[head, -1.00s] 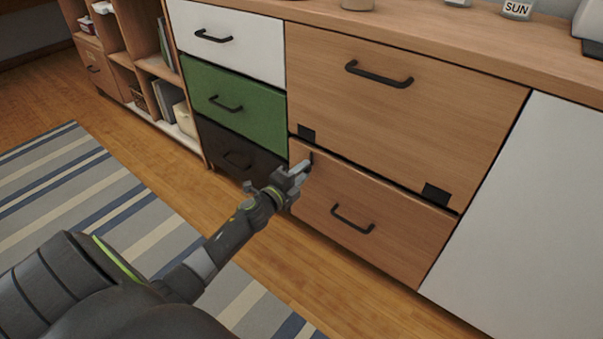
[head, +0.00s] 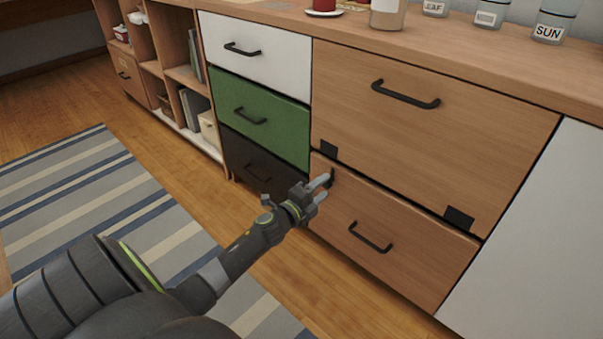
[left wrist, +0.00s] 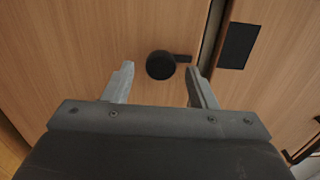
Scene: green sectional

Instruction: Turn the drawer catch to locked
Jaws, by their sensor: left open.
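The drawer catch is a round black knob (left wrist: 160,65) with a short dark bar on its right side, pointing toward the gap between drawer fronts in the left wrist view. In the head view the catch (head: 331,177) is small and partly hidden, near the top left corner of the lower wooden drawer (head: 400,235). My left gripper (head: 323,188) is open in front of it. In the left wrist view its fingers (left wrist: 160,69) stand on either side of the knob, with space showing on both sides. Whether they reach its depth I cannot tell. My right gripper is not in view.
The lower drawer has a black handle (head: 370,238). Above is a larger wooden front (head: 440,130) with black plates at its lower edge. A green drawer (head: 260,115) and a dark drawer (head: 255,165) lie left. A striped rug (head: 100,200) covers the floor.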

